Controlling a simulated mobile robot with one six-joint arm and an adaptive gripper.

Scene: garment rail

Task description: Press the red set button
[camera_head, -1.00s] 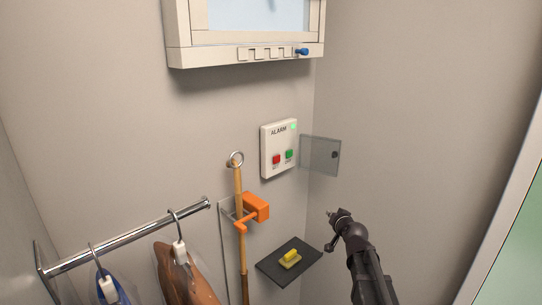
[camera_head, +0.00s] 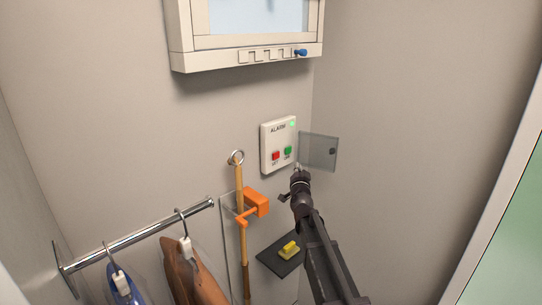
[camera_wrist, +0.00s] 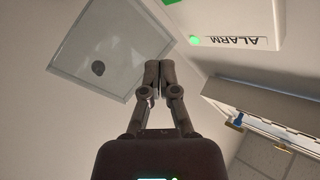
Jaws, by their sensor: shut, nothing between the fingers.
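The white alarm panel (camera_head: 265,142) is on the back wall, with a lit green lamp near its top right corner. Its red button (camera_head: 276,156) is at the lower left, and a green button (camera_head: 288,151) is beside it on the right. A clear cover (camera_head: 318,152) stands swung open to the panel's right. My gripper (camera_head: 297,168) is shut and empty, just below and right of the green button in the head view. In the wrist view my gripper (camera_wrist: 158,66) points up between the open cover (camera_wrist: 110,45) and the panel (camera_wrist: 235,22).
Below the panel is a dark shelf (camera_head: 270,262) with a yellow item (camera_head: 289,249). To the left are an orange clip (camera_head: 256,203) holding a wooden pole (camera_head: 240,190), and a metal rail (camera_head: 140,235) with hung garments. A framed window unit (camera_head: 250,55) is above.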

